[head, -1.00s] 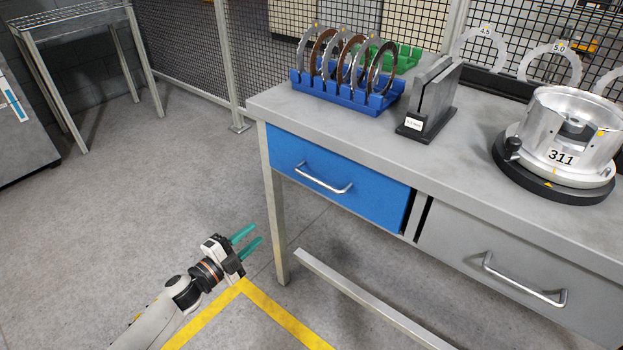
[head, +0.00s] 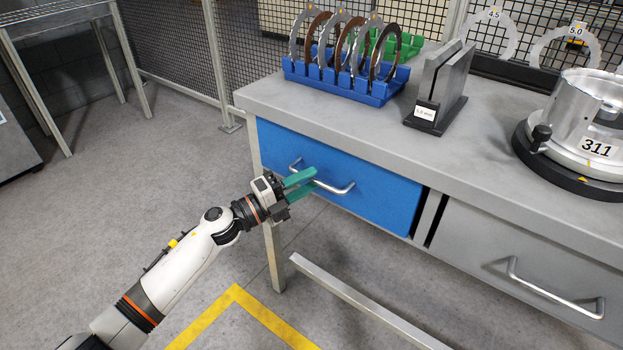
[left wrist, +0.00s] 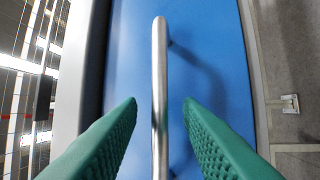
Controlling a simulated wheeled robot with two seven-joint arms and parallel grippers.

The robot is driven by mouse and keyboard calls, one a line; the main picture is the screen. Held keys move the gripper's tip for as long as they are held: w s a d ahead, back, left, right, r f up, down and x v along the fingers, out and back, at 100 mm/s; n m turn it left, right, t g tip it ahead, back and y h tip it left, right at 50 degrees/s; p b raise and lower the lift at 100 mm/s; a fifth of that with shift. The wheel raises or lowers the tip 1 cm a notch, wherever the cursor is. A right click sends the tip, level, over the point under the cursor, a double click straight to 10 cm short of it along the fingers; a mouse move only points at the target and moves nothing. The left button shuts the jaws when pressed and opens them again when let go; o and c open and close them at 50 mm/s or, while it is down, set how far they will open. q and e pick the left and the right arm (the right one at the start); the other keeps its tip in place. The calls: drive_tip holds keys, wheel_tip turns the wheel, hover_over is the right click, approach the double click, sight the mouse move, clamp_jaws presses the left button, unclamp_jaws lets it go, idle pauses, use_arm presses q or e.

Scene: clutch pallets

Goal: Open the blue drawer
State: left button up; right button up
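The blue drawer (head: 378,200) is shut in the left part of the workbench, under its top. Its silver bar handle (head: 335,190) runs across the front. In the left wrist view the handle (left wrist: 159,100) stands upright in the picture between the open fingers (left wrist: 160,105), with a gap on each side. The blue drawer front (left wrist: 215,60) lies behind it. My right gripper is not in view.
A grey drawer (head: 500,255) with its own handle is to the right. On the benchtop (head: 440,150) stand a blue rack (head: 345,82) of rings, a dark grey block stand (head: 438,95) and a metal housing marked 311 (head: 585,125). A lower rail (head: 350,300) runs beneath.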

use_arm(q)
drive_tip(key=shift+x, duration=0.9)
drive_tip(key=shift+c, duration=0.3)
clamp_jaws()
